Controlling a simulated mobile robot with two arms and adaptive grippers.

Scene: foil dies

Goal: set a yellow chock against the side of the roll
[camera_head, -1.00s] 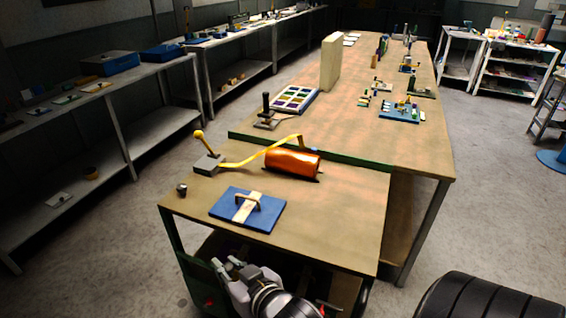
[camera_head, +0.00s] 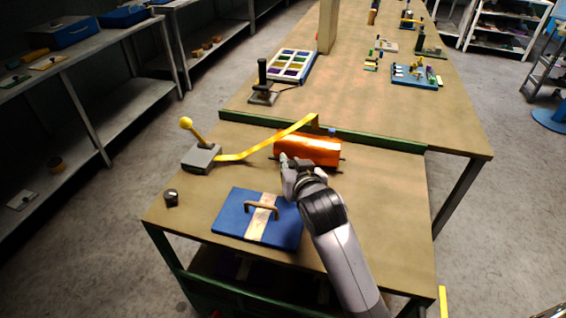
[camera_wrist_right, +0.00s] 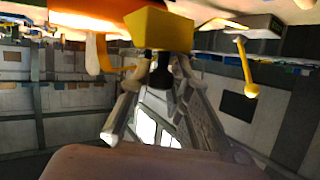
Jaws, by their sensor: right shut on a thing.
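The orange shiny roll (camera_head: 308,150) lies on the near bench, by the green edge strip. My right gripper (camera_head: 287,162) is at the roll's near side, towards its left end. In the right wrist view this gripper (camera_wrist_right: 161,64) is shut on a yellow chock (camera_wrist_right: 160,29), a small block. Orange of the roll (camera_wrist_right: 112,33) shows behind and left of the chock there. In the head view my fingers hide the chock. I cannot tell whether it touches the roll or the bench. My left gripper is not in view.
A yellow strap (camera_head: 262,145) runs from a grey lever base (camera_head: 201,156) with a yellow knob to behind the roll. A blue plate (camera_head: 232,214) with a handle lies in front. A dark knob (camera_head: 171,198) stands at the left. Bench right of my arm is clear.

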